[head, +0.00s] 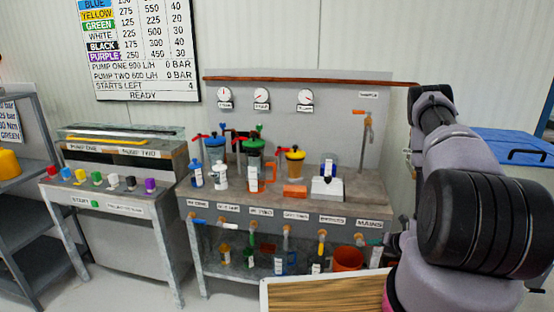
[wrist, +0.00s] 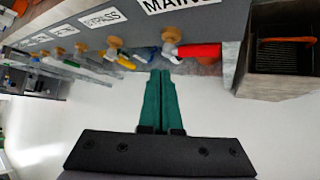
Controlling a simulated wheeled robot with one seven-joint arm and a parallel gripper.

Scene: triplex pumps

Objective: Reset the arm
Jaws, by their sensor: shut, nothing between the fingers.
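My arm (head: 455,165) stands at the right in the head view, bent, with its thick dark joint close to the camera. My gripper (wrist: 160,73) shows in the wrist view with its two green fingers together and nothing between them. Its fingertips point toward the front edge of the bench, just below the valve with a red handle (wrist: 198,50) under the MAINS label (wrist: 183,4). I cannot tell whether the fingertips touch anything. In the head view the gripper is mostly hidden by the arm.
The pump bench (head: 325,207) carries coloured pumps, an orange block (head: 295,191) and a row of labelled valves. A control desk (head: 110,210) with coloured buttons stands left. A wood-topped surface (head: 325,293) is close in front. A dark open box (wrist: 283,70) is right of the valves.

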